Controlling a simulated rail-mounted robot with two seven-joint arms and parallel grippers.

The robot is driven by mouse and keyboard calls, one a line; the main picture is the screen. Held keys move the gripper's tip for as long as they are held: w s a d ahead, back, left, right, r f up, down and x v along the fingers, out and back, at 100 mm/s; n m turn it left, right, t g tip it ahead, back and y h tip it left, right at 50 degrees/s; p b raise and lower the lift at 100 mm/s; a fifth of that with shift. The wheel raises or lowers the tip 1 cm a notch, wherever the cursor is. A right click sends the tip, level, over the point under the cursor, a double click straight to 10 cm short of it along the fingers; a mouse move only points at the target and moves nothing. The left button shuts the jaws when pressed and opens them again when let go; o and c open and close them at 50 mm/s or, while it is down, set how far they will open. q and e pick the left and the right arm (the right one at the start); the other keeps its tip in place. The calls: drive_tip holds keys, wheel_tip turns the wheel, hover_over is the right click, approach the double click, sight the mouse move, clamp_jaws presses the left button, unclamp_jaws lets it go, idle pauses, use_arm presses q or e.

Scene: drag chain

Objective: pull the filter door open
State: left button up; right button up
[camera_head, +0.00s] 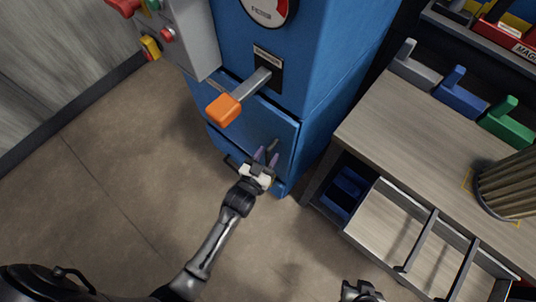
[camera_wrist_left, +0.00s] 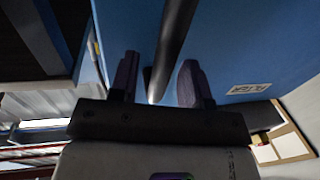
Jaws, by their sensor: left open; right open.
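The filter door (camera_head: 255,118) is a blue panel low on the blue cabinet. It looks flush or nearly so with the cabinet front. My left gripper (camera_head: 265,157) is at the door's lower right part. In the left wrist view, my left gripper (camera_wrist_left: 158,80) is open, and a dark bar handle (camera_wrist_left: 176,35) runs between its two purple fingers. I cannot tell whether the fingers touch it. A label (camera_wrist_left: 248,89) shows on the blue door surface. My right gripper (camera_head: 362,290) is at the bottom edge of the head view, partly cut off, away from the door.
An orange-ended lever (camera_head: 224,109) sticks out above the door. A grey control box (camera_head: 190,35) hangs at the left. A wooden workbench (camera_head: 420,120) with an open drawer (camera_head: 385,222) stands at the right. The floor (camera_head: 130,160) left of the cabinet is clear.

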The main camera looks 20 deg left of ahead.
use_arm(q)
drive_tip(key=shift+w, duration=0.25)
clamp_jaws()
idle(0.3)
